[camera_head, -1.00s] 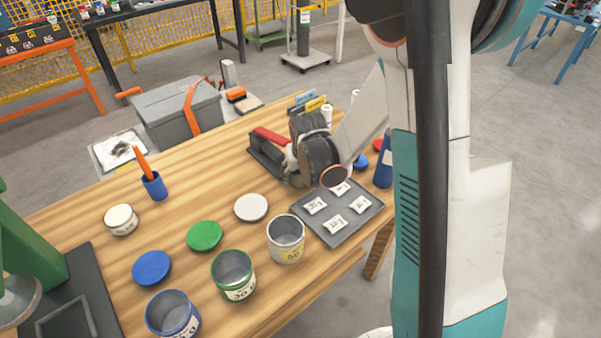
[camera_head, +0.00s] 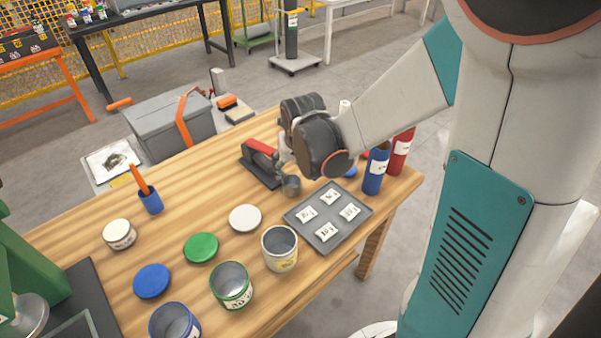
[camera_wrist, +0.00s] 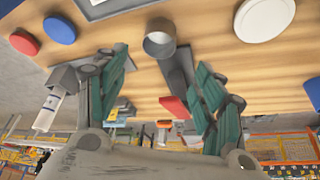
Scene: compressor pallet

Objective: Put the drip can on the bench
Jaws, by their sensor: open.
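A small grey metal can (camera_head: 291,186), open at one end, is at the near end of a red and black tool on the wooden bench (camera_head: 95,208). It may be the drip can; I cannot tell whether it is joined to the tool. In the wrist view the can (camera_wrist: 160,42) lies just beyond and between the teal fingers of my gripper (camera_wrist: 157,62). The gripper is open and holds nothing. In the head view my wrist hides the fingers.
The red and black tool (camera_head: 262,165) lies beside the can. A grey tray with white packets (camera_head: 327,240), blue bottle (camera_head: 376,170) and red bottle (camera_head: 402,150) stand to the right. Open paint cans (camera_head: 232,287) and lids (camera_head: 201,248) line the front. Bare wood shows at centre left.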

